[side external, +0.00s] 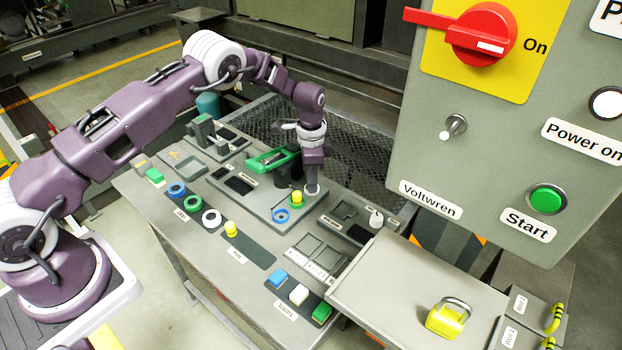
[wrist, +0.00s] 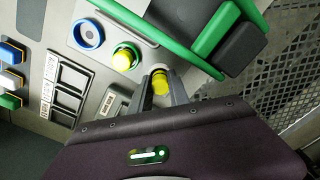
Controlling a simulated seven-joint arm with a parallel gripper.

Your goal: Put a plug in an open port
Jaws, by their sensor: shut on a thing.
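A grey unit (side external: 262,205) on the bench has a row of ringed ports. Its blue-ringed port (side external: 281,215) is empty; it also shows in the wrist view (wrist: 88,35). Its green-ringed port (wrist: 125,49) has a yellow plug (wrist: 122,62) standing in it. My gripper (side external: 311,185) points down over the white-ringed port (side external: 312,192). In the wrist view its fingers (wrist: 160,88) are shut on another yellow plug (wrist: 160,82), at the white ring. I cannot tell how deep this plug sits. A spare yellow plug (side external: 231,228) stands on a dark strip on the bench.
A green-handled part (side external: 268,160) stands close to my gripper. Blue, white and green blocks (side external: 298,294) sit at the front. A control panel (side external: 480,160) rises at right.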

